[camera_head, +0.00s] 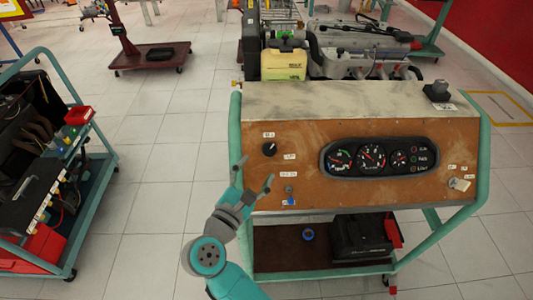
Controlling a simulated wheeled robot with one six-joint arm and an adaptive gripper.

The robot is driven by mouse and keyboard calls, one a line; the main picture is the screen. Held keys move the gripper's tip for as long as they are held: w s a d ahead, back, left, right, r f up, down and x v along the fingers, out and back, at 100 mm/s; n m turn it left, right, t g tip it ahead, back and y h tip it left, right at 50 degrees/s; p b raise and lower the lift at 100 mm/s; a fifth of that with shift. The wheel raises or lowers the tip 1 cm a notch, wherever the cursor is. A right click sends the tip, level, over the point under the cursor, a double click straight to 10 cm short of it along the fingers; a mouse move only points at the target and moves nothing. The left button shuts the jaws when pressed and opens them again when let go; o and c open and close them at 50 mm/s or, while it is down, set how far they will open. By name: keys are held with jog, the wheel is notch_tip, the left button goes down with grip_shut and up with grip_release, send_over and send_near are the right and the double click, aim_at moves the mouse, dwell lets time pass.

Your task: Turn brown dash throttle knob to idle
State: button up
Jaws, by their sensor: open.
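The brown dash panel (300,190) is the sloping front of an engine trainer. A round black knob (269,149) sits at its upper left, with a small white label above it and another below right. It has a pale mark, but its exact setting is too small to read. My gripper (256,170) is open and empty, its two fingers spread, at the left edge of the panel, just below and left of the knob in the picture. Whether the fingers touch the panel cannot be told.
A gauge cluster (377,158) sits right of the knob. A small toggle switch (289,188) and a blue knob (291,201) lie below it. A key (459,184) is at the panel's right. Green frame tubes (484,150) flank the panel. Another trainer cart (90,190) stands left; floor between is clear.

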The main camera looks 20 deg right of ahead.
aim_at(268, 152)
jog(key=x, duration=0.6)
jog(key=shift+w+d, duration=0.25)
jog(key=shift+d, duration=0.05)
jog(key=c, duration=1.2)
